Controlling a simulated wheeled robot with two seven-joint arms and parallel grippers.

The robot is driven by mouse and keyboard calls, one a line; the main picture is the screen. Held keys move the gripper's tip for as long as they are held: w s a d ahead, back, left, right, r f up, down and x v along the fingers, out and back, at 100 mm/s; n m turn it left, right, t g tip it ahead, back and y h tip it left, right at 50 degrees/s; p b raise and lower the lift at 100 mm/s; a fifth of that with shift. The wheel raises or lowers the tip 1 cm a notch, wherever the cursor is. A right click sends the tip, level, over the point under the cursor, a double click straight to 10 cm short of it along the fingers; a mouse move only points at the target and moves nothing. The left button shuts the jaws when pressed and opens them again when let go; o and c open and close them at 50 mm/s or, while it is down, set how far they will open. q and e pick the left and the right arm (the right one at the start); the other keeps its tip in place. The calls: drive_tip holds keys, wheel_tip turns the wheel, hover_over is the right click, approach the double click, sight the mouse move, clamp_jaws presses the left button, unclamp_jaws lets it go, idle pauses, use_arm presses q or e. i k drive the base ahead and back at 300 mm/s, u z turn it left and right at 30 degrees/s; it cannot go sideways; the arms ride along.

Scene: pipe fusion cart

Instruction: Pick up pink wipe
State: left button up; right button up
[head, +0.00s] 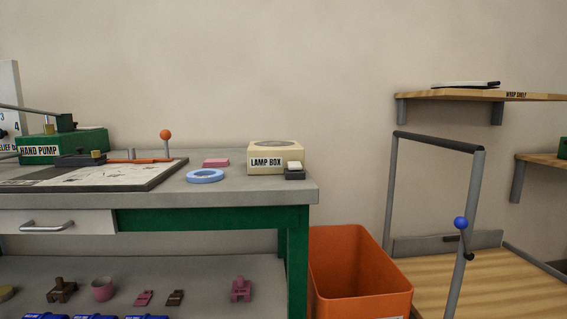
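A small flat pink block (216,162), which looks like the pink wipe, lies on the grey bench top (240,190) in the head view. It sits behind a blue ring (205,176) and to the left of the cream lamp box (275,157). Nothing covers it. Neither of my grippers shows in this view.
A board (95,177) and a green hand pump (62,146) stand on the bench's left. A lever with an orange ball (165,135) rises behind. An orange bin (358,275) stands right of the bench, beside a cart handle (435,143). Several small parts lie on the lower shelf (200,282).

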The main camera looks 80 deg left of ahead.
sight(219, 162)
drive_tip(key=i, duration=0.35)
drive_tip(key=u, duration=2.3)
